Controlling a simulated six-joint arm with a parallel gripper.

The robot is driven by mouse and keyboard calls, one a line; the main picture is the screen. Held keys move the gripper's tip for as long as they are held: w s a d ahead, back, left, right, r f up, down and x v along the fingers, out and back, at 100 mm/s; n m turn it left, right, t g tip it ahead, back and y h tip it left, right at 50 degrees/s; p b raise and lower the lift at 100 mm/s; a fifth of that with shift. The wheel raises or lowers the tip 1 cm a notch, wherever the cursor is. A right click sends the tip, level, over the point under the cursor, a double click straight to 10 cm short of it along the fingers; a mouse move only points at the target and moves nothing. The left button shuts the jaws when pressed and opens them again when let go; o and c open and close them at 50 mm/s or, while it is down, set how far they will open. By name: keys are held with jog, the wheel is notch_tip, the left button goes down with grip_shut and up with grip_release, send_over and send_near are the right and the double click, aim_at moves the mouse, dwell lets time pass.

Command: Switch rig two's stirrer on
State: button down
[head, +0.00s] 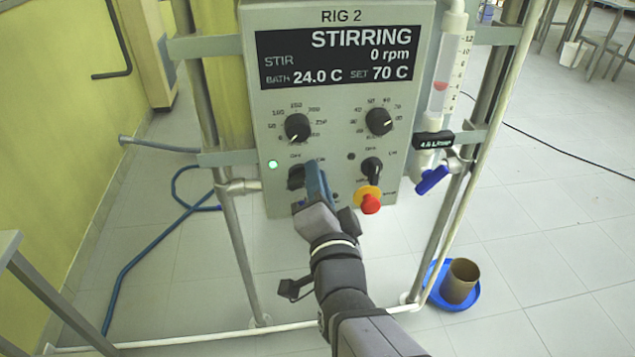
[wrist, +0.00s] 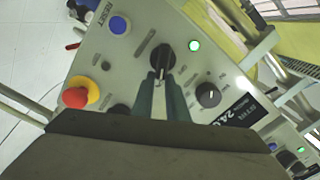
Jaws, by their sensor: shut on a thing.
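Rig two's control panel (head: 340,150) faces me; its display (head: 345,52) reads "STIRRING", 0 rpm, bath 24.0 C, set 70 C. My gripper (head: 310,176) is shut on the black rotary switch (head: 295,178) at the panel's lower left. In the wrist view my fingers (wrist: 161,84) close on both sides of this switch (wrist: 161,55). The green lamp (head: 273,163) beside it is lit and also shows in the wrist view (wrist: 195,45). The fingers partly cover the switch and its labels.
Above the switch is the left dial (head: 297,127); the right dial (head: 379,120) is across the panel. A second switch (head: 371,167) and a red emergency button (head: 370,204) sit close to my gripper's right. A flow tube (head: 437,95) and blue valve (head: 432,180) stand further right.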

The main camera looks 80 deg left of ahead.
jog(key=shift+s+f, duration=0.4)
jog(key=shift+f, duration=0.1)
jog(key=c, duration=1.7)
grip_release()
jog(key=shift+d, duration=0.1)
jog(key=shift+c, duration=0.2)
jog(key=shift+r, duration=0.15)
jog(key=shift+w+r, duration=0.2)
jog(key=shift+r, duration=0.1)
jog(key=d, duration=0.7)
jog(key=shift+s+d+f+b, duration=0.15)
jog(key=shift+d+f+b, duration=0.05)
jog(key=shift+f+b, duration=0.1)
